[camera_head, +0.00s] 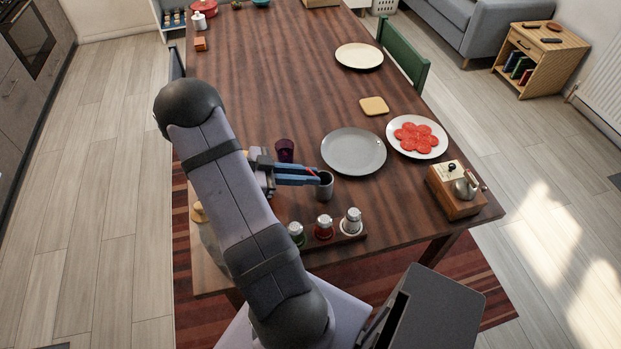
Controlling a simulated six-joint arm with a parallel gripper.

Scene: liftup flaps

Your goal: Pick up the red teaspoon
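A thin red sliver (312,171), likely the red teaspoon, shows at the tips of my gripper's blue fingers, just above a dark grey cup (325,187). Most of it is hidden by the fingers and the cup. My gripper (317,176) reaches in from the left, with its fingers pointing right at the cup's rim. The two fingers stand apart with a gap between them, and the red sliver lies near the upper finger. I cannot tell whether either finger touches it.
A dark purple glass (285,150) stands close behind my gripper. A grey plate (353,152) lies right of the cup. A rack with several shakers (324,227) stands in front. A wooden box with a metal handle (456,190) is at the right edge.

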